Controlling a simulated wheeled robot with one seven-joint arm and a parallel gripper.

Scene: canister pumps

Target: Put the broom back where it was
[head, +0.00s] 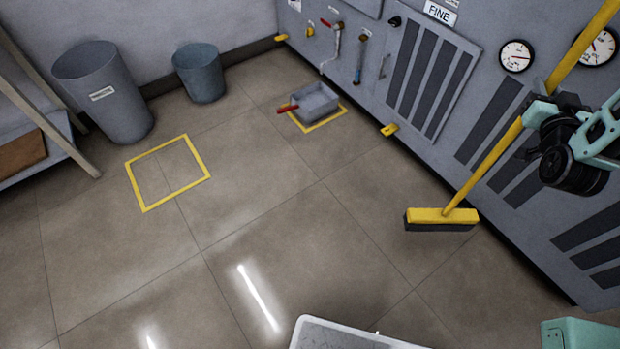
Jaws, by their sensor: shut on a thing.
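The broom has a long yellow handle (489,163) and a yellow head with dark bristles (440,218). My gripper (540,110), at the right, is shut on the upper part of the handle. The handle leans, its top toward the upper right and its head at the lower left. The head is in front of the grey machine (400,105); I cannot tell if its bristles touch the floor. The fingertips are partly hidden by the gripper's own body. An empty yellow square outline (147,208) is on the floor at the left.
A grey tray (316,101) with a red handle stands in another yellow outline (328,122). Two grey bins (105,95) (199,75) stand by the back wall. Brushes hang on the machine (361,60). A yellow bracket (390,130) is at its base. The middle floor is clear.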

